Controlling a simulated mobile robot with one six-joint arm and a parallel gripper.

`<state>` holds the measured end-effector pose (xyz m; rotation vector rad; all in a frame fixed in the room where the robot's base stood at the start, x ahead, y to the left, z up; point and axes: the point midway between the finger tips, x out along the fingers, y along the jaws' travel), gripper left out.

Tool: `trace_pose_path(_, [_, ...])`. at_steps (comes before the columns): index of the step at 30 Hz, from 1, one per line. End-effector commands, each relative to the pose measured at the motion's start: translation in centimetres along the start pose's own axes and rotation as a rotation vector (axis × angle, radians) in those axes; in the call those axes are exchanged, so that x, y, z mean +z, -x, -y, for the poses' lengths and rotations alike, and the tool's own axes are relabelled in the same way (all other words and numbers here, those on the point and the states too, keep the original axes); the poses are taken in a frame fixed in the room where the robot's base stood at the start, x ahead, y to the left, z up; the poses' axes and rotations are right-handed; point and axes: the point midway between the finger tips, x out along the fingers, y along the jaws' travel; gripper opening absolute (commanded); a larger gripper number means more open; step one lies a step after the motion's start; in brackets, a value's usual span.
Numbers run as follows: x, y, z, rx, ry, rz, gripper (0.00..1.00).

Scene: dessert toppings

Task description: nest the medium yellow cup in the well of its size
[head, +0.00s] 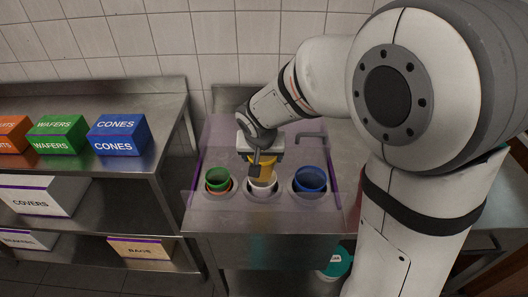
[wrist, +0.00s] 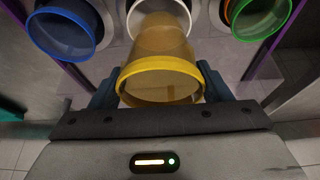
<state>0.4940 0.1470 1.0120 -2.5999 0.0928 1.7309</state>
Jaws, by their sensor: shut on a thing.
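The yellow cup (head: 267,171) is in my gripper (head: 261,163), just above the middle well of the metal counter. It is also between my two fingers in the wrist view (wrist: 160,84), its wide rim toward the camera. The middle well holds a white cup or liner (head: 263,189); its pale rim (wrist: 188,17) shows behind the yellow cup's narrow end. I cannot tell whether that end has entered the opening. A finger hides part of the yellow cup in the head view.
A green cup (head: 216,178) sits in the left well inside an orange one. A blue cup (head: 310,180) sits in the larger right well. A clear guard (head: 222,135) with purple edges surrounds the wells. Shelves with labelled boxes (head: 119,141) stand at left.

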Motion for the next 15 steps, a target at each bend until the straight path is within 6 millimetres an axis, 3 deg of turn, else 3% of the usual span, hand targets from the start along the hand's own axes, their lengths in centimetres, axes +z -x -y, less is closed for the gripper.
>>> trace_pose_path(15, [1.6, -4.0, 0.0, 0.0, -0.002, 0.0, 0.49])
